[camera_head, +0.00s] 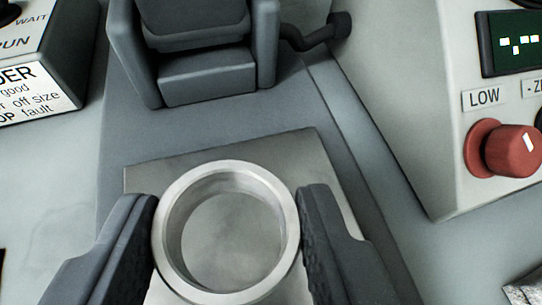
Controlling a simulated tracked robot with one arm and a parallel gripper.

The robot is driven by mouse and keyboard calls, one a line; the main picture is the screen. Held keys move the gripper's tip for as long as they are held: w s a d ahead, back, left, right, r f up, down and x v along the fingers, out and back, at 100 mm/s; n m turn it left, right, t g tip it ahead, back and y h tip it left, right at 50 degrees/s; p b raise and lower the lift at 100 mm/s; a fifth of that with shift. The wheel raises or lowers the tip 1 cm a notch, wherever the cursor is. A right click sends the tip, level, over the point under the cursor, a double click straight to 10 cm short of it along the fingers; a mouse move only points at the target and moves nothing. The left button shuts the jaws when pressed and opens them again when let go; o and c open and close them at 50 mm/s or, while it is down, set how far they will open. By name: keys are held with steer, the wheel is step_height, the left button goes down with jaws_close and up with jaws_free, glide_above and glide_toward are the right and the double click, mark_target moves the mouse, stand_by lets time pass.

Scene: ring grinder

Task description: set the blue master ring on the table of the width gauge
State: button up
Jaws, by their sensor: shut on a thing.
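My gripper (228,238) is at the bottom of the picture, its two dark fingers on either side of a plain silver-grey metal ring (173,208). The fingers are shut on the ring's outside. The ring lies flat, with its open middle facing me. It is over a square bare metal plate (290,152), which looks like the gauge table; I cannot tell whether it touches the plate. A dark grey gauge body (205,75) stands just behind the plate. No blue ring shows in this view.
A box with a printed sign (35,95) is at the upper left.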

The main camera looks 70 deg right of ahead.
mark_target(247, 279)
steer(key=shift+d+f, duration=0.25)
steer(key=shift+d, duration=0.25)
steer(key=shift+f+b, duration=0.65)
steer(key=shift+f, duration=0.95)
steer(key=shift+f, duration=0.1)
steer(key=o, duration=1)
steer(key=shift+a+r, duration=0.2)
steer(key=p+v, duration=0.1)
steer(key=v, duration=1)
steer(key=shift+s+a+r, duration=0.15)
steer(key=shift+s+a, duration=0.05)
steer(key=shift+a, duration=0.05)
